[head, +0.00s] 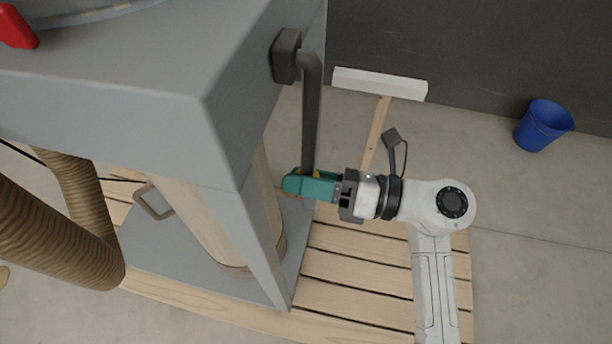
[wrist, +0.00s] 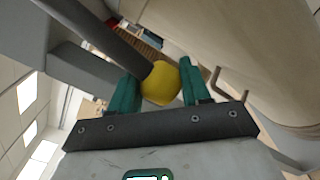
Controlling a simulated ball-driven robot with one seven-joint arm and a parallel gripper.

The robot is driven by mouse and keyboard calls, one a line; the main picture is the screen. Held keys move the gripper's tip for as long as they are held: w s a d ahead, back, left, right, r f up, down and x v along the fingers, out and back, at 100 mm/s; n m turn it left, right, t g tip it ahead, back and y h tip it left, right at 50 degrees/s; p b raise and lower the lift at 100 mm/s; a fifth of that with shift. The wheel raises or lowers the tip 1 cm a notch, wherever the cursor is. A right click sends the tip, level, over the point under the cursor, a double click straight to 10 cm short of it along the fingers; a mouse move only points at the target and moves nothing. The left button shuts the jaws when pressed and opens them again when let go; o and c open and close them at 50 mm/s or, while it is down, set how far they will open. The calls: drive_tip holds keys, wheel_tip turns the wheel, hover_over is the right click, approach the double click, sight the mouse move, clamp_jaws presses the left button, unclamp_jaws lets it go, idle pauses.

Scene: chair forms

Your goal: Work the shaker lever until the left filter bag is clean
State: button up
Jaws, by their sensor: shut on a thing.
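The shaker lever (head: 311,110) is a dark grey bar hanging almost straight down from a dark pivot block (head: 286,56) on the side of the grey housing. Its yellow knob (wrist: 160,83) sits between the green fingers of my gripper (head: 308,184), which is shut on it; in the head view the fingers cover most of the knob. A cream filter bag (head: 203,220) hangs under the housing, partly hidden by the frame leg; a cream cylinder (wrist: 270,50) also shows at right in the wrist view. I cannot tell how dusty it is.
The grey housing (head: 150,95) and its leg (head: 245,215) stand close left of my gripper. Ribbed brown hoses (head: 60,235) are at the left. A slatted wooden pallet (head: 350,270) lies below. A blue bucket (head: 543,125) stands on open floor at right.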

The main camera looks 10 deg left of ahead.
drive_tip(key=o, duration=0.4)
drive_tip(key=shift+w+d, duration=0.1)
drive_tip(key=shift+o, duration=0.2)
drive_tip(key=shift+s+r+p, duration=0.3)
drive_tip(key=shift+s+p, duration=0.05)
drive_tip(key=shift+s, duration=0.55)
drive_tip(key=shift+s+r+p, duration=0.3)
drive_tip(key=shift+s+p, duration=0.05)
drive_tip(key=shift+s, duration=0.6)
drive_tip(key=shift+s+r+p, duration=0.3)
drive_tip(key=shift+s+p, duration=0.05)
drive_tip(key=shift+s, duration=0.55)
drive_tip(key=s+r, duration=0.1)
drive_tip(key=s+r+p, duration=0.2)
drive_tip(key=s, duration=0.1)
drive_tip(key=shift+a, duration=0.25)
drive_tip(key=shift+s+r+p, duration=0.1)
drive_tip(key=shift+s+p, duration=0.2)
drive_tip(key=shift+s, duration=0.05)
